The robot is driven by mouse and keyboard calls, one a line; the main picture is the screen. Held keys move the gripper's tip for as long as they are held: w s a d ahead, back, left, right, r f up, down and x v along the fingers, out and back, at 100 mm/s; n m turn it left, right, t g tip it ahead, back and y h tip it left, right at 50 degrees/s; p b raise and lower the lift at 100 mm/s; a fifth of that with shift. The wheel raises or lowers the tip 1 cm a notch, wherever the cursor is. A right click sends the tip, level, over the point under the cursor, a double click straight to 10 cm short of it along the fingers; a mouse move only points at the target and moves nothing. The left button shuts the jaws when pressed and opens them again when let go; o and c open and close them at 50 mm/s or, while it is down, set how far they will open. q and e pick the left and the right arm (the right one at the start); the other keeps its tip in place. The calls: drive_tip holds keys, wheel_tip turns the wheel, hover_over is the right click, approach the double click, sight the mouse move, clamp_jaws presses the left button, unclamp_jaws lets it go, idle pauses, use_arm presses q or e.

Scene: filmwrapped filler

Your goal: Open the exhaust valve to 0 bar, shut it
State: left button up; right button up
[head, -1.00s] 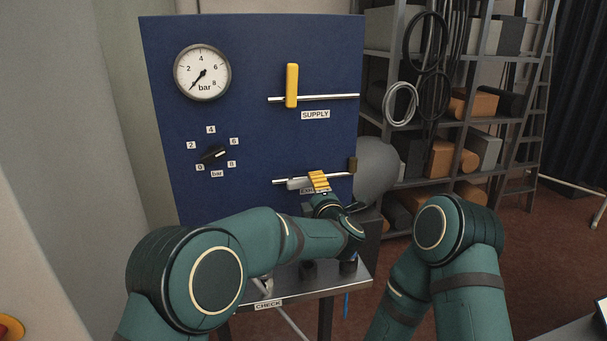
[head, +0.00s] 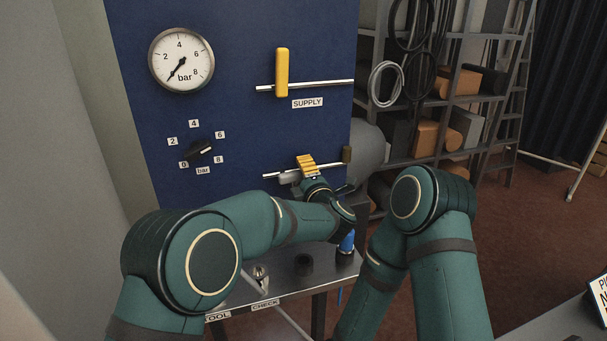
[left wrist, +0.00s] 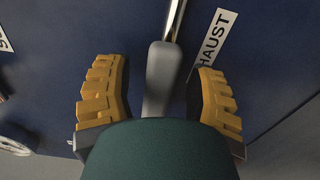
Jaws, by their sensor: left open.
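The exhaust valve is on the lower pipe (head: 325,164) of the blue panel. Its grey lever (left wrist: 160,78) lies roughly along the pipe. The EXHAUST label (left wrist: 215,48) is partly hidden in the left wrist view. My left gripper (head: 306,165) is at this valve, its yellow fingers open on either side of the lever, with gaps visible in the left wrist view (left wrist: 160,98). The round gauge (head: 181,61) has its needle at the lower left, near the low end of the scale, below 2. My right arm (head: 430,225) shows, but its gripper does not.
Above is the supply valve with an upright yellow lever (head: 282,72). A black selector knob (head: 200,148) is on the panel's left. A metal table (head: 283,285) below holds a blue-topped item (head: 347,242) and small dark parts. Shelves (head: 455,100) stand to the right.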

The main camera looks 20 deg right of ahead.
use_arm(q)
clamp_jaws()
drive_tip(key=shift+r, duration=0.1)
